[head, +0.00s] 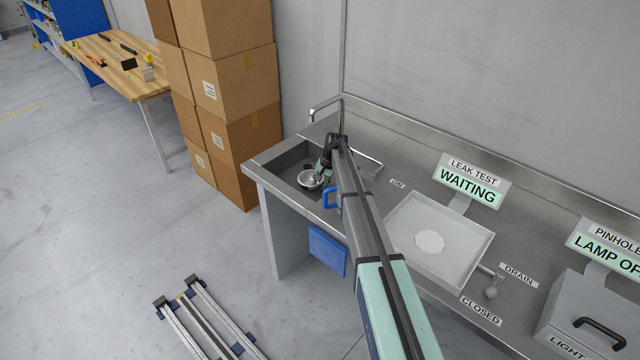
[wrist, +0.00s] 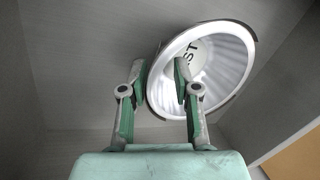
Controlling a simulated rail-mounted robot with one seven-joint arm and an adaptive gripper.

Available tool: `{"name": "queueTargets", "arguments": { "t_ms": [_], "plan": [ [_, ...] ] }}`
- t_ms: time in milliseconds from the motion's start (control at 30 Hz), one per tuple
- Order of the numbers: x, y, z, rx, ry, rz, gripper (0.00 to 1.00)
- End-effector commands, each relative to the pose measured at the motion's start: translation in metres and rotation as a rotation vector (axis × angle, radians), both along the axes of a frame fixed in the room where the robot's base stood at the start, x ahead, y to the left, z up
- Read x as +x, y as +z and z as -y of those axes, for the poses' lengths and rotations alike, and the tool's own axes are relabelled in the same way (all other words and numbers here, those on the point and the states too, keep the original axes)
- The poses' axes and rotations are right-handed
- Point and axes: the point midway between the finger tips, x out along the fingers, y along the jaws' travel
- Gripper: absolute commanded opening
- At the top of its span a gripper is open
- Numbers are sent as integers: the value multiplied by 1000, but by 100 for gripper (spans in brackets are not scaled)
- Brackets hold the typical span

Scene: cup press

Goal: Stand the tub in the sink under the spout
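The tub (head: 309,180), a round shallow vessel with a pale inside, is in the sink (head: 274,171), below the spout (head: 313,116) in the head picture. In the wrist view the tub (wrist: 227,62) shows a ribbed inner wall and part of a label reading "ST". My gripper (wrist: 160,82) reaches down into the sink, at the tub's far edge in the head view (head: 319,172). One finger is inside the rim and the other outside, with a gap between them, so it looks open. Whether the tub's base rests flat on the sink floor is hidden.
A white square tray (head: 462,246) with a pale round patch is set in the counter right of the sink. Signs reading "WAITING" (head: 467,188) and "LAMP OFF" (head: 606,250) stand there. Stacked cardboard boxes (head: 235,85) are left of the sink. A blue panel (head: 327,250) hangs in front.

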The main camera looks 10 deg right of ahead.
Motion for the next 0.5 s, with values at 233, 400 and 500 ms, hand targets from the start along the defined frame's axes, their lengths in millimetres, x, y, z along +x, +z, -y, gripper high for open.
{"name": "queueTargets", "arguments": {
  "t_ms": [233,400,500],
  "plan": [
    [-3,16,4,-1,0,1,31],
    [-8,46,11,-1,-1,3,31],
    [-11,65,16,-1,-1,3,31]
  ]
}}
